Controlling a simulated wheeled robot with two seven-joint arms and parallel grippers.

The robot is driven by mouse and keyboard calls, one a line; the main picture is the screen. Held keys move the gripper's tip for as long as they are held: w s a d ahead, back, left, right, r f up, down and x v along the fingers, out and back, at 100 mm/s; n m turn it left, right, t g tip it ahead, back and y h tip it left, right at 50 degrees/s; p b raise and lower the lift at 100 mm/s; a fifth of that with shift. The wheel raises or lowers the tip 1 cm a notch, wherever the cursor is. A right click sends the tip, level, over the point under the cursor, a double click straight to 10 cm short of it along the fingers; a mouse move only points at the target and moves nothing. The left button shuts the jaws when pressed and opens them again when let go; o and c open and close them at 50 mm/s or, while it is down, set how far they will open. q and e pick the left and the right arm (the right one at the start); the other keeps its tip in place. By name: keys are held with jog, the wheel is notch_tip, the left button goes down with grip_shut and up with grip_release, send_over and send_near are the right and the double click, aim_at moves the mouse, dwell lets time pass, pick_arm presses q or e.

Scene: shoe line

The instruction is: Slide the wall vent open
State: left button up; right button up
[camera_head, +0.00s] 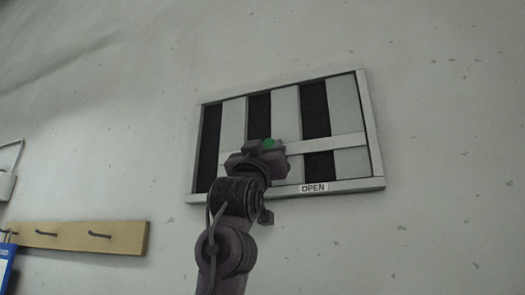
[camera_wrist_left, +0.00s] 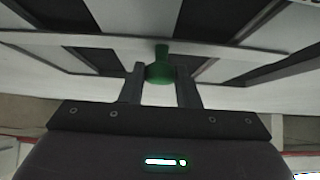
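The wall vent (camera_head: 373,135) is a framed panel of alternating dark and light grey upright strips on the wall. A pale bar crosses it, and an OPEN label (camera_head: 313,188) is on its lower frame. Its green knob (camera_head: 269,144) shows just beyond my left gripper (camera_head: 266,152), left of the label. In the left wrist view the green knob (camera_wrist_left: 161,70) sits between the two fingers of my left gripper (camera_wrist_left: 160,80), which look closed around it. Firm contact is hard to judge. My right gripper is out of view.
A wooden rail (camera_head: 80,236) with dark hooks is on the wall at the lower left, with a blue item (camera_head: 7,262) beside it. The speckled wall (camera_head: 450,130) right of the vent is clear.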

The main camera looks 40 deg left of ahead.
pick_arm(q)
jog(key=shift+o, duration=1.2)
jog(key=shift+w+d, duration=0.1)
jog(key=shift+d, duration=0.1)
jog(key=shift+o, duration=0.8)
jog(key=shift+w+d, duration=0.1)
jog(key=shift+d, duration=0.2)
jog(key=b+v, duration=0.5)
jog(key=v, duration=0.2)
jog(key=shift+s+f+b, duration=0.25)
jog(key=shift+s+b, duration=0.1)
jog(key=shift+b, duration=0.05)
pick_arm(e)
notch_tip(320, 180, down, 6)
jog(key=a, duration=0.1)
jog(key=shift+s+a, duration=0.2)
pick_arm(q)
jog(key=shift+f, duration=0.1)
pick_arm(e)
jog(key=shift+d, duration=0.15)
